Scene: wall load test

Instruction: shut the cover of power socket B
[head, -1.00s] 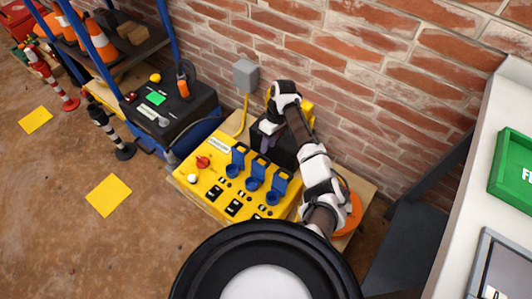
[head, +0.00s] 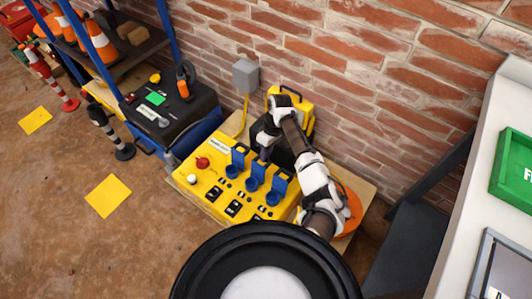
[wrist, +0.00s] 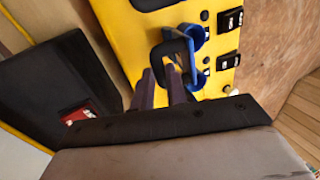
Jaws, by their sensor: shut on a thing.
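A yellow power panel (head: 215,190) lies on a wooden board and carries a row of blue socket covers, all standing open. The left cover (head: 238,157), middle cover (head: 257,171) and right cover (head: 279,185) show in the head view; socket letters are too small to read. My gripper (head: 264,153) is behind the middle cover. The contact is partly hidden.
A black box with a yellow part (head: 300,105) stands behind the panel by the brick wall. A grey wall box (head: 246,75) has a yellow cable. An orange disc (head: 349,210) lies right. A red knob (head: 202,162) is at the panel's left.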

